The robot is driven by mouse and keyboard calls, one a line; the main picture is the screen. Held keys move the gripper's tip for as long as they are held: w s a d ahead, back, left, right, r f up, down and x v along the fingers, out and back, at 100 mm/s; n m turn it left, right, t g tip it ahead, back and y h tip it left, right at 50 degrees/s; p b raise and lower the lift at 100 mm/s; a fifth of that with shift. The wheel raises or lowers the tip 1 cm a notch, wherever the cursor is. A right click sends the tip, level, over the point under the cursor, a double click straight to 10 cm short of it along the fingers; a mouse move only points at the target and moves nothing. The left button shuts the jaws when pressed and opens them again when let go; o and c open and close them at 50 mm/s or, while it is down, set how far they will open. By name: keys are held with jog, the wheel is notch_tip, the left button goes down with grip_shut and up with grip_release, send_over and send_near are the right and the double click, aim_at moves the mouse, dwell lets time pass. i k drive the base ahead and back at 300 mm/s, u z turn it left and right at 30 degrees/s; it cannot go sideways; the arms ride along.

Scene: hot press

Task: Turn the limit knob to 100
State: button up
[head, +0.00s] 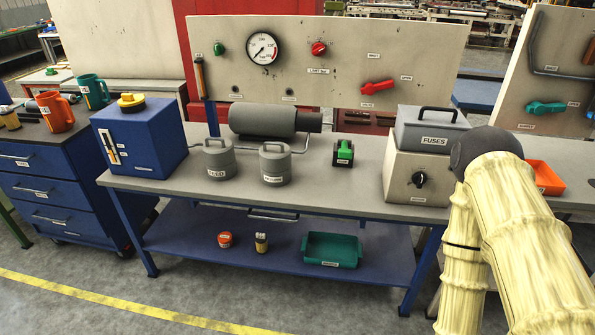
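The limit knob (319,48) is a small red round knob on the upright cream panel (225,75) behind the bench. A label below it seems to read "LIMIT bar". The scale around it is too small to read, so I cannot tell its setting. A round white pressure gauge (263,48) with a dark needle is to its left. My arm, in a pale cover with a dark joint, stands at the right, well apart from the knob. My gripper is not in view.
The grey benchtop (335,201) holds a grey cylinder (262,121), two lidded pots, a green-topped item and a cream box (402,180) bearing the fuses case (430,130). A red lever (378,87) is right of the knob. The front middle of the bench is clear.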

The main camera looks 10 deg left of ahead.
aim_at(319, 50)
jog(key=k, duration=0.55)
jog(key=u, duration=0.7)
jog(key=i, duration=1.1)
jog(key=u, duration=0.35)
